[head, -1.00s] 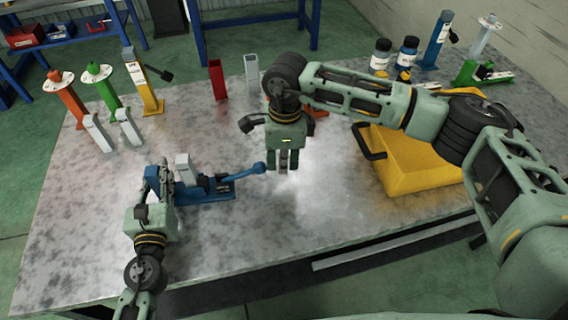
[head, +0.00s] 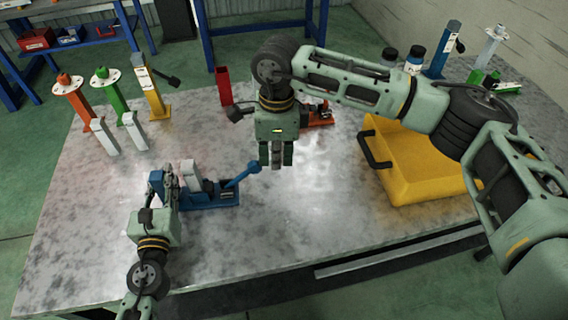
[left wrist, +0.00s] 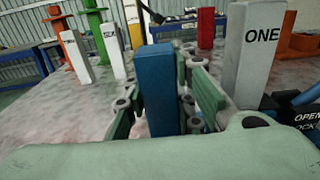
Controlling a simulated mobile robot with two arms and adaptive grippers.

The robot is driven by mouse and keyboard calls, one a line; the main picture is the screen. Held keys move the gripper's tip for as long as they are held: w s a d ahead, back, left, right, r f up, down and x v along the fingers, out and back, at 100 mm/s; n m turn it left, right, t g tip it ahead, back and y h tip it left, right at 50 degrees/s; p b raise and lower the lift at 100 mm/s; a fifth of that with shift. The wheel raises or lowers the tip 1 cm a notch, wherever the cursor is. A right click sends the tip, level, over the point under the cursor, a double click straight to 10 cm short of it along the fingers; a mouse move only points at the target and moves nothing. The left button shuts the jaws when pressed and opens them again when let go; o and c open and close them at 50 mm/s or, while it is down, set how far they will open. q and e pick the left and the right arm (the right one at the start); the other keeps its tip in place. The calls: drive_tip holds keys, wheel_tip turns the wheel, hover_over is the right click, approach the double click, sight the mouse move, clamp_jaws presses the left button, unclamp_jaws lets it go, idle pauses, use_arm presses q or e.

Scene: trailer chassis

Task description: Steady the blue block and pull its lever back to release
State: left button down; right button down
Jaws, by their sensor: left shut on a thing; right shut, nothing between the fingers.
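The blue block (head: 212,201) lies on the metal table, with a blue upright post at its left end and a white piece on top. In the left wrist view the blue post (left wrist: 155,90) stands between my left fingers, beside the white piece marked ONE (left wrist: 255,50). My left gripper (head: 166,186) is shut on that post. The blue lever (head: 240,176) slants up to the right from the block and ends in a round knob. My right gripper (head: 276,163) is shut and empty, pointing down just right of the knob; I cannot tell whether they touch.
A yellow case (head: 425,160) with a dark handle stands at the right. A red post (head: 223,86) and an orange-red block (head: 317,115) are behind my right gripper. The front table area is clear.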

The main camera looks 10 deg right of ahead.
drive_tip(key=a+r, duration=0.5)
drive_tip(key=a, duration=0.3)
drive_tip(key=shift+s+a+r, duration=0.15)
drive_tip(key=shift+s+a, duration=0.05)
drive_tip(key=shift+a, duration=0.1)
drive_tip(key=shift+r, duration=0.1)
idle(1.0)
